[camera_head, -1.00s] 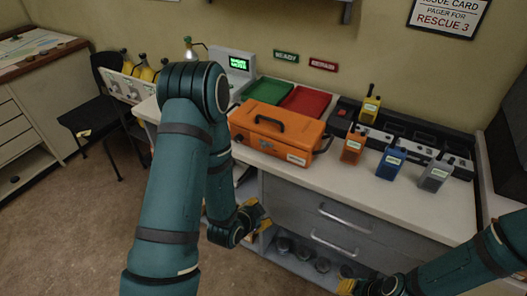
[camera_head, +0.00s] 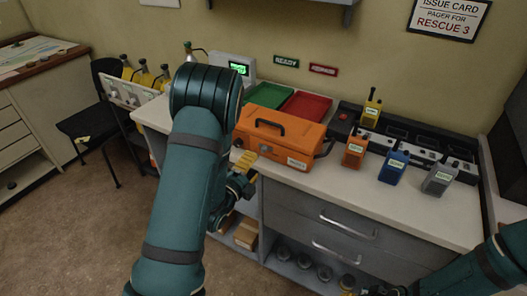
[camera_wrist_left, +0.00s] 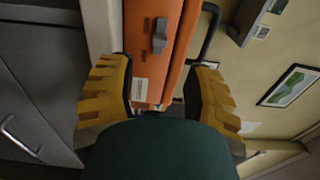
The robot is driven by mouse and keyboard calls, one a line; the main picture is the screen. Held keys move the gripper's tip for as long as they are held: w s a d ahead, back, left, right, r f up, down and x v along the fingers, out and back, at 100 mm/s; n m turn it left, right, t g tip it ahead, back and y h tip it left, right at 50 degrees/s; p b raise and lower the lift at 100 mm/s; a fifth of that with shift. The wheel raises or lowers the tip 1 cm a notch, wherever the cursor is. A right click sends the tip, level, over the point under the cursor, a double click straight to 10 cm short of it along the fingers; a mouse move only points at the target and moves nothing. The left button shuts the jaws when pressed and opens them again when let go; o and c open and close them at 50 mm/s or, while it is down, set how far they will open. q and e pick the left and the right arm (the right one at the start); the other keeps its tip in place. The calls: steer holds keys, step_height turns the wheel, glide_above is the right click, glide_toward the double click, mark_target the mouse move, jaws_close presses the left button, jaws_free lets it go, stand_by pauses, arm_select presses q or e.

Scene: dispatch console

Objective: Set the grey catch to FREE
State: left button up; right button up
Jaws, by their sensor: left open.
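The grey catch (camera_wrist_left: 160,36) is on the front face of the orange case (camera_wrist_left: 183,40), with small dark marks beside it that I cannot read. In the head view the orange case (camera_head: 280,135) stands on the counter, and the catch (camera_head: 265,149) is small on its front. My left gripper (camera_head: 243,166) is open and empty in front of the case's left part. In the left wrist view its yellow fingers (camera_wrist_left: 162,66) spread to either side of the case front, with the catch beyond the tips and apart from them. My right gripper is mostly cut off at the bottom edge.
Green (camera_head: 268,96) and red (camera_head: 306,106) trays lie behind the case. Yellow (camera_head: 371,112), orange (camera_head: 354,153), blue (camera_head: 393,168) and grey (camera_head: 438,180) radios stand to the right by a dark charger rack. Drawers (camera_head: 325,215) are below the counter.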

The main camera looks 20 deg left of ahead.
mark_target(264, 152)
arm_select(q)
steer(key=w, duration=0.7)
steer(key=shift+w+d, duration=0.1)
steer(key=shift+d, duration=0.2)
steer(key=shift+o, duration=0.2)
jaws_close()
